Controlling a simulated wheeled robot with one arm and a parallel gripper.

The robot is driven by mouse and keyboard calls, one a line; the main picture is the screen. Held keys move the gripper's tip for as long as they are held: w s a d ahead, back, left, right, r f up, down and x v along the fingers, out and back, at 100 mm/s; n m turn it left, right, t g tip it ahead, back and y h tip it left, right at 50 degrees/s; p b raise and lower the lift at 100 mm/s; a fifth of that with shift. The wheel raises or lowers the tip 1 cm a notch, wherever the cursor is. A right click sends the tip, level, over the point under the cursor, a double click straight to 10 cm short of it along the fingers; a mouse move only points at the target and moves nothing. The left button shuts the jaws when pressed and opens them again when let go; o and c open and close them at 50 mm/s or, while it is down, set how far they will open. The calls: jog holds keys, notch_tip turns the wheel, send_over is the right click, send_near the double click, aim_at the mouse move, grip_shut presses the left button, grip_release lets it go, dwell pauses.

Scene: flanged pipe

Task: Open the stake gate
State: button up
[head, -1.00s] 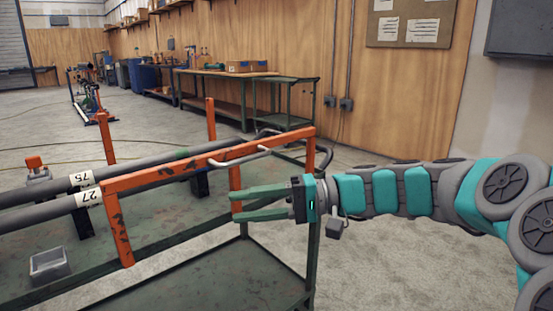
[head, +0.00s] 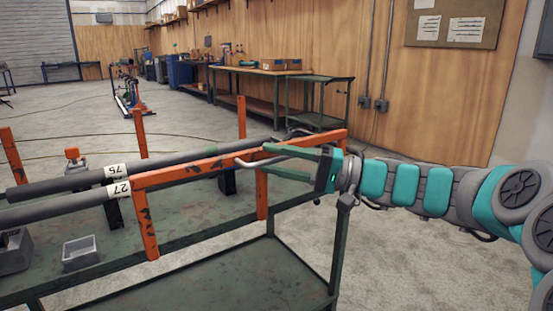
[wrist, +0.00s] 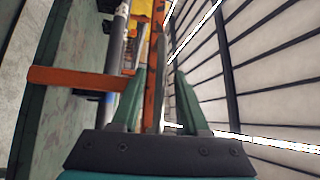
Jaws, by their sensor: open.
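The stake gate is a worn orange frame (head: 192,172) along the near side of a green cart, with a long top bar and upright posts. A grey bent handle (head: 244,162) sticks out from its top bar near the right end. My gripper (head: 262,160) is open, its green fingers pointing left at the handle. In the wrist view, the orange bar (wrist: 154,75) and a thin grey bar run lengthwise between my two fingers (wrist: 158,82). I cannot tell whether the fingers touch either one. Part of the handle is hidden by the fingers.
Two dark pipes tagged 75 (head: 116,170) and 27 (head: 118,189) lie above the cart deck (head: 190,222), left of the gate. A small grey bin (head: 81,254) sits on the deck. Bare floor (head: 410,265) is free at the right.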

grip_shut()
dwell(0.3)
dwell(1.2)
